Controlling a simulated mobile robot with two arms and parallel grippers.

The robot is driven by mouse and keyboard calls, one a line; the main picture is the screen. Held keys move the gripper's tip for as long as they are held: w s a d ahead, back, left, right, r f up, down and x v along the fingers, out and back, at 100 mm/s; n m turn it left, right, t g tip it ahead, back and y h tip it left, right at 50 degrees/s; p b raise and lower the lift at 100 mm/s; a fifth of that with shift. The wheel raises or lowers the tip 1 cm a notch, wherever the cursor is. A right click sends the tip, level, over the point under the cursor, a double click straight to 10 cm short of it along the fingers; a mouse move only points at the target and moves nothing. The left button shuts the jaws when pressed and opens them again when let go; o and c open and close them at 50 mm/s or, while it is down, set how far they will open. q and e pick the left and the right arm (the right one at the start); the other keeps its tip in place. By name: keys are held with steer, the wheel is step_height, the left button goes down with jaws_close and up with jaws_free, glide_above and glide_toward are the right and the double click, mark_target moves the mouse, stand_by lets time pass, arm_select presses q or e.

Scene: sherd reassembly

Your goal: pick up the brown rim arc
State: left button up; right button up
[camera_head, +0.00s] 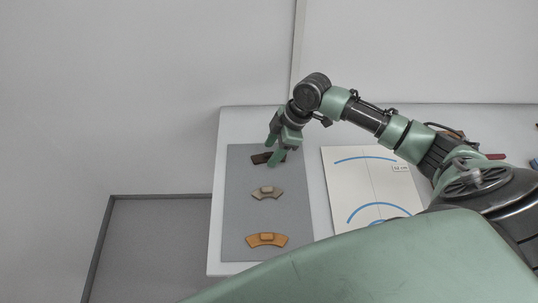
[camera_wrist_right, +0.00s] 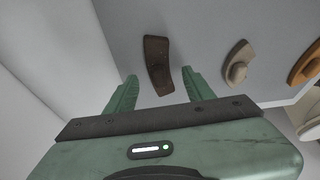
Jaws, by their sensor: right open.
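The brown rim arc (camera_head: 259,158) is a dark brown curved piece on the grey mat (camera_head: 240,222), at its far end. In the head view my right gripper (camera_head: 276,153) partly covers it from above. In the right wrist view the brown rim arc (camera_wrist_right: 157,62) lies ahead of and between the two green fingers of the right gripper (camera_wrist_right: 160,84). The fingers are apart, with nothing clearly held between them. Whether they touch the arc, I cannot tell. My left gripper is not in view.
A beige arc (camera_head: 266,194) and an orange arc (camera_head: 267,240) lie nearer on the same mat, each with a raised block. A white sheet (camera_head: 345,183) with blue curves lies to the right. The table's left edge is close to the mat.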

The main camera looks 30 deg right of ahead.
steer(key=shift+w+a+f, duration=0.1)
steer(key=shift+a+f, duration=0.1)
steer(key=shift+f, duration=0.35)
jaws_close()
